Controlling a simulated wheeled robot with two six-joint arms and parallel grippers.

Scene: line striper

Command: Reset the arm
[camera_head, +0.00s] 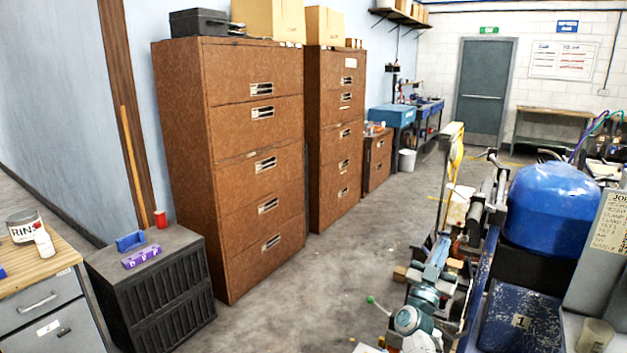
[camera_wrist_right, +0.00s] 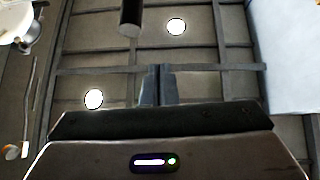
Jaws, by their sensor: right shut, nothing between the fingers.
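My right gripper (camera_wrist_right: 158,72) shows in the right wrist view, with its two fingers together and nothing between them. Behind the fingers are ceiling beams and round lamps, so it points upward. I cannot make out this gripper clearly in the head view. My left gripper is in neither view.
Brown filing cabinets (camera_head: 255,125) stand along the left wall. A black cabinet (camera_head: 165,300) and a wooden-topped bench (camera_head: 60,265) are at front left. Machinery with a blue tank (camera_head: 552,212) fills the right. Grey floor (camera_head: 320,270) between them is clear, leading to a door (camera_head: 484,85).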

